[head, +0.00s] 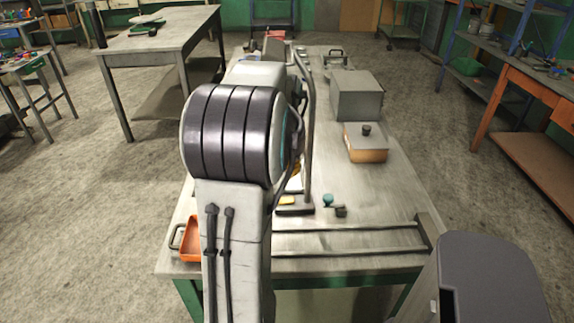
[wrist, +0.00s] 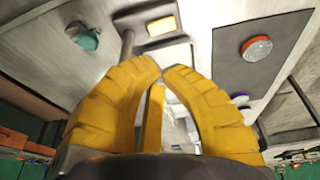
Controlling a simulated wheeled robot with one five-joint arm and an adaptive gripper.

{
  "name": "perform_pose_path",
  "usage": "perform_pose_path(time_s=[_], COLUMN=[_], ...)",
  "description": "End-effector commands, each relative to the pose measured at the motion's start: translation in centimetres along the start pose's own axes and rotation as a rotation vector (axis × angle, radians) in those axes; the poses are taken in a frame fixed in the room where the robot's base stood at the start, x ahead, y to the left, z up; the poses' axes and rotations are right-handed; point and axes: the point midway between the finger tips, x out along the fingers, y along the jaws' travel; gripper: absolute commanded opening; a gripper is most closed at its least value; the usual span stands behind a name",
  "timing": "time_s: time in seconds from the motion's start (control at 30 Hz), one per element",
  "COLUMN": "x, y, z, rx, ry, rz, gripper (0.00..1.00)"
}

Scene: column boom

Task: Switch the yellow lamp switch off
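The yellow lamp switch (wrist: 160,25) is a flat yellow rectangle set in a grey base, at the top middle of the wrist view. In the head view it shows as a small yellow patch (head: 287,201) just right of my arm, on the dark lamp base (head: 295,210). A thin lamp post (head: 309,130) rises from this base. My gripper (wrist: 161,68) has yellow fingers with their tips together and nothing seen between the tips. The tips appear below the switch in the wrist view, apart from it in the picture. My arm hides most of the gripper in the head view.
A teal knob (head: 328,200) stands right of the lamp base. A lidded orange box (head: 366,150) and a grey box (head: 357,97) stand farther back. An orange tray (head: 191,243) is at the front left. A red-orange round button (wrist: 256,48) shows on a dark panel.

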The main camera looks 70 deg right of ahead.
Motion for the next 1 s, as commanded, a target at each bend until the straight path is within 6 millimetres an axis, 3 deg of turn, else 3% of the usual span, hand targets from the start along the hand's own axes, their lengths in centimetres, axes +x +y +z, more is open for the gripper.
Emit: perform_pose_path(time_s=[0.23,0.6,0.63,0.7,1.0], x=[-1.7,-1.9,-1.9,-2.0,-2.8], y=[0.2,0.2,0.2,0.1,-0.5], z=[0.0,0.0,0.0,-0.1,-0.8], rx=[0.000,0.000,0.000,0.000,-0.001], ry=[0.001,0.000,0.000,0.000,0.002], rz=[0.001,0.001,0.001,0.001,-0.004], gripper=[0.00,0.00,0.05,0.00,0.00])
